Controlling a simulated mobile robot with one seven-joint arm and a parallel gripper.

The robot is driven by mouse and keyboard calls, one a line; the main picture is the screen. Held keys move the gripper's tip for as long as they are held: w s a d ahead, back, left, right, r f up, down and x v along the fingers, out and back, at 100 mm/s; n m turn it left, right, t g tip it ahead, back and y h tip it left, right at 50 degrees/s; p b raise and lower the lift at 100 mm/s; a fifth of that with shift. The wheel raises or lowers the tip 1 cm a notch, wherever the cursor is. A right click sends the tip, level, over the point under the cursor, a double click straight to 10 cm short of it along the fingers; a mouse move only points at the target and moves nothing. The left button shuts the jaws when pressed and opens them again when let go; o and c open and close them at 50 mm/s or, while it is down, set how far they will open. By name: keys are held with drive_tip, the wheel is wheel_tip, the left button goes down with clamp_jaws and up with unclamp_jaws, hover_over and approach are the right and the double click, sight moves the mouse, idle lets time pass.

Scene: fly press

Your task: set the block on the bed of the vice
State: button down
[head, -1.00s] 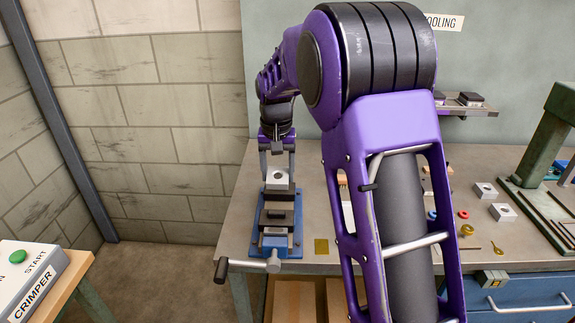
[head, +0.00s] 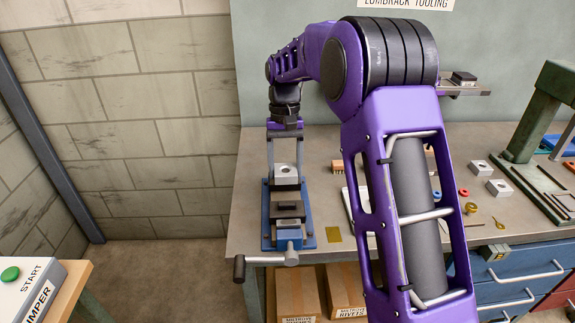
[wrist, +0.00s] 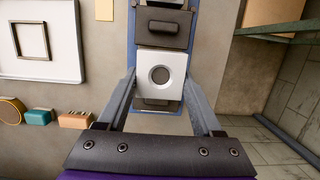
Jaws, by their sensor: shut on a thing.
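The block (head: 286,172) is pale grey with a round dark hole in its top. My gripper (wrist: 160,80) is shut on it, one finger on each side, and the block looks level. In the head view the gripper (head: 285,168) comes down from above over the vice. The blue vice (head: 309,236) has dark jaws and a handle at the front of the bench. In the wrist view one dark jaw (wrist: 163,28) shows beyond the block, and another dark part shows partly hidden on the near side. The block hides the bed beneath it; I cannot tell whether it touches.
The grey bench (head: 334,262) carries a yellow plate (head: 360,215) right of the vice. Further right are loose blocks (head: 498,188), small coloured rings and a green press (head: 540,125). My own arm covers the middle. Cardboard boxes (head: 297,295) sit below.

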sight(288, 199)
drive_tip(key=shift+w+b+x, duration=0.2)
drive_tip(key=shift+b+x, duration=0.4)
drive_tip(key=shift+x, duration=0.45)
drive_tip(key=shift+w+b+x, duration=0.25)
drive_tip(key=shift+b+x, duration=0.4)
drive_tip(key=shift+x, duration=0.4)
drive_tip(key=shift+w+b+x, duration=0.2)
drive_tip(key=shift+b+x, duration=0.4)
drive_tip(key=shift+x, duration=0.5)
drive_tip(key=shift+p, duration=0.5)
drive_tip(key=shift+f, duration=0.45)
drive_tip(key=shift+s+f, duration=0.2)
drive_tip(key=shift+f, duration=0.35)
idle(0.5)
unclamp_jaws()
drive_tip(key=shift+d, duration=0.25)
drive_tip(key=p+v, duration=0.3)
drive_tip(key=v, duration=1.5)
drive_tip(key=shift+a+r, duration=0.3)
drive_tip(key=shift+a, duration=0.05)
